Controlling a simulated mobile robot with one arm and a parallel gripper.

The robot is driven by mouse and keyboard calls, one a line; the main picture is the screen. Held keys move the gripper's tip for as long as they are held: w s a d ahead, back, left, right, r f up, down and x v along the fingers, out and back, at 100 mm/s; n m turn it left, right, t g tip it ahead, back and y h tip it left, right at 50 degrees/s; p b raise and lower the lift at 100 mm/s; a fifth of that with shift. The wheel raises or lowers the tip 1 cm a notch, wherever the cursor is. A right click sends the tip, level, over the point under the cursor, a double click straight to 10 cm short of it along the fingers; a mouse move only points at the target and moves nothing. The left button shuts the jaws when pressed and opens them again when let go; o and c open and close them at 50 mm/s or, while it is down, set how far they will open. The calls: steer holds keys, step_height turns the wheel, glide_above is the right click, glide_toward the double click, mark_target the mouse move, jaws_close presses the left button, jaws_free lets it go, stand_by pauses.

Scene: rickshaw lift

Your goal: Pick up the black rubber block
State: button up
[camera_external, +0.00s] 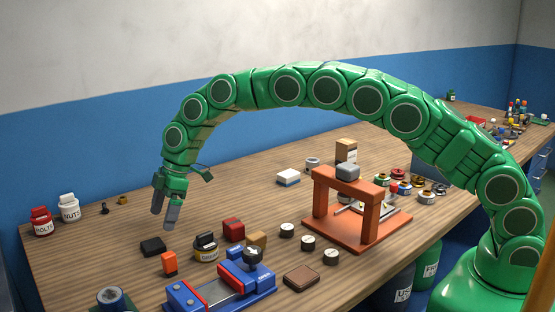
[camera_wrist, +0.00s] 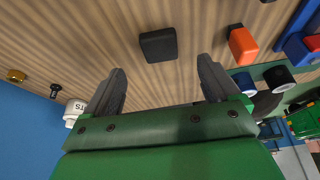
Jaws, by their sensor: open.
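The black rubber block (camera_external: 153,246) lies on the wooden bench at the left front, just left of an orange block. In the wrist view the black block (camera_wrist: 158,45) lies ahead of my fingertips, between their lines and apart from them. My gripper (camera_external: 165,212) is open and empty, pointing down above the bench, up and slightly right of the block in the outside view. Its two grey fingers (camera_wrist: 162,75) show spread wide in the wrist view. Nothing covers the block.
A blue vise (camera_external: 220,288) is in front. Red (camera_external: 41,221) and white (camera_external: 69,207) jars stand at the left. The bench behind the block is largely clear.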

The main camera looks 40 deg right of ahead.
mark_target(155, 243)
steer(key=shift+x, duration=3.7)
steer(key=c, duration=1.2)
steer(key=shift+o, duration=0.2)
steer(key=shift+r, duration=0.1)
